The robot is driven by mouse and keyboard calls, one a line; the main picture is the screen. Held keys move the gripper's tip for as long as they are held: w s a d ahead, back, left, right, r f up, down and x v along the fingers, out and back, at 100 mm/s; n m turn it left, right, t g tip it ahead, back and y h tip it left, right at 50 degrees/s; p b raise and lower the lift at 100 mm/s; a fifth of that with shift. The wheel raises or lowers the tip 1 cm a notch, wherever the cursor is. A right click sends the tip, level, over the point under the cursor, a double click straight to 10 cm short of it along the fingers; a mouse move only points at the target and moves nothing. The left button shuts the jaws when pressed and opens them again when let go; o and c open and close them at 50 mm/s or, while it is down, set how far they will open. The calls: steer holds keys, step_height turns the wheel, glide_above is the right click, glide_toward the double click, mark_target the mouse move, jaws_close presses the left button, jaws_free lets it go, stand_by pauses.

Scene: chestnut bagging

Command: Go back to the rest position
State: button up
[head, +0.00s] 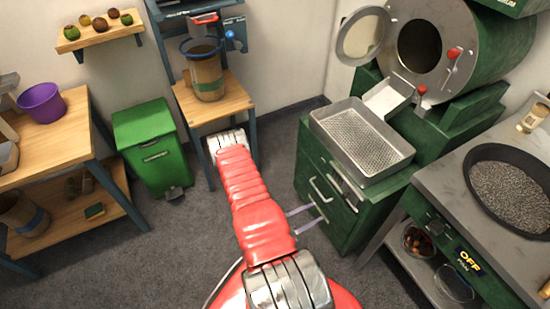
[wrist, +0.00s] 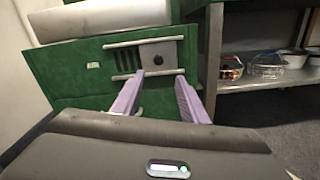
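My gripper shows in the wrist view (wrist: 162,100) as two pale purple fingers, spread apart with nothing between them. In the head view my gripper (head: 305,217) is small and partly hidden by my red arm, in front of the green cabinet (head: 335,212). In the wrist view the cabinet's green drawer front (wrist: 75,72), with metal handles and a grey panel, lies behind the fingers. I cannot tell whether a finger touches it.
A perforated metal tray (head: 362,143) sits on the cabinet beside the roaster drum (head: 420,45). A green bin (head: 150,150) and a small table with a bag (head: 207,80) stand at the back left. A steel table with a black pan (head: 510,190) is at right.

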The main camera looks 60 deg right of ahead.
steer(key=shift+f, duration=0.1)
stand_by(0.3)
steer(key=s+a+r+m+g+y, duration=0.3)
steer(key=s+a+r+g+y, duration=0.15)
steer(key=s+a+y, duration=0.2)
steer(key=w+a+r+m+t+y, duration=0.45)
steer(key=w+a+r, duration=0.6)
steer(key=r, duration=0.35)
steer(key=w+a+r+m+t+y, duration=0.3)
steer(key=w+a+r+t+y, duration=0.15)
steer(key=w+a+r, duration=0.65)
steer(key=w+a+r+t, duration=0.1)
steer(key=a+r+t, duration=0.4)
steer(key=r, duration=0.6)
steer(key=w+a+r+n+t, duration=0.1)
steer(key=a+r+t, duration=0.4)
steer(key=r, duration=0.6)
steer(key=shift+a+r, duration=0.3)
steer(key=shift+a, duration=0.1)
